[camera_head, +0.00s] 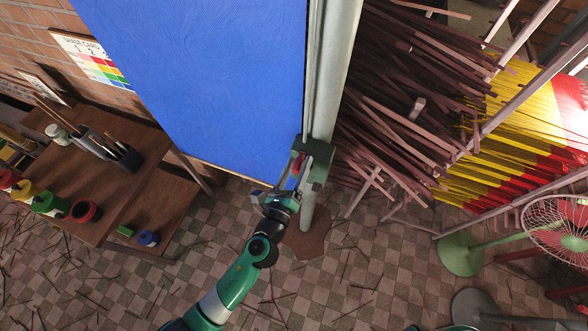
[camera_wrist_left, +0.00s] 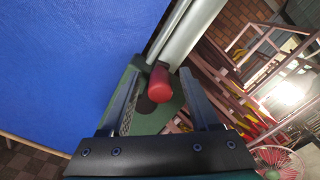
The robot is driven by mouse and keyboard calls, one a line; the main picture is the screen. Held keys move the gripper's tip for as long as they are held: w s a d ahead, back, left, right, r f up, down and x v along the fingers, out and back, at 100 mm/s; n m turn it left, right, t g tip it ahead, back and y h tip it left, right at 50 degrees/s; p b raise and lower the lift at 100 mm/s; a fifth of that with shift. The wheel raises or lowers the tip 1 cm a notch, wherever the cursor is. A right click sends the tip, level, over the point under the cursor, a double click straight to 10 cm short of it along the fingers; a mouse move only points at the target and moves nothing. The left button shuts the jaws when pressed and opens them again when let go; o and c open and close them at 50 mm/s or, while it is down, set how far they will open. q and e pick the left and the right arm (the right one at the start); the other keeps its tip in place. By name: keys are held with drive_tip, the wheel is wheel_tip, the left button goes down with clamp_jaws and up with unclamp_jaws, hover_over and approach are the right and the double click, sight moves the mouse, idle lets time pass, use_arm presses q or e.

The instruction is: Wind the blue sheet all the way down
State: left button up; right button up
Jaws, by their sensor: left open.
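The blue sheet (camera_head: 220,80) hangs as a large flat panel beside a pale metal post (camera_head: 335,70). Its lower edge shows left of the post, above the floor. A green crank housing (camera_head: 320,160) is fixed low on the post, with a red handle (camera_head: 298,165). My left gripper (camera_head: 284,187) is at the housing, close to the handle. In the left wrist view the red handle (camera_wrist_left: 162,84) lies between the open fingers, with gaps on both sides; whether it is fully within their reach is unclear. The blue sheet (camera_wrist_left: 60,60) fills the left there. My right gripper is out of view.
A wooden table (camera_head: 135,190) with paint pots and brushes stands at left. Bundles of dark sticks (camera_head: 400,100) and yellow and red sticks (camera_head: 510,130) lie right of the post. A fan (camera_head: 560,225) stands at far right. The checkered floor has scattered sticks.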

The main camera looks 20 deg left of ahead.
use_arm(q)
drive_tip(key=s+d, duration=0.1)
drive_tip(key=s, duration=1)
drive_tip(key=shift+s, duration=0.2)
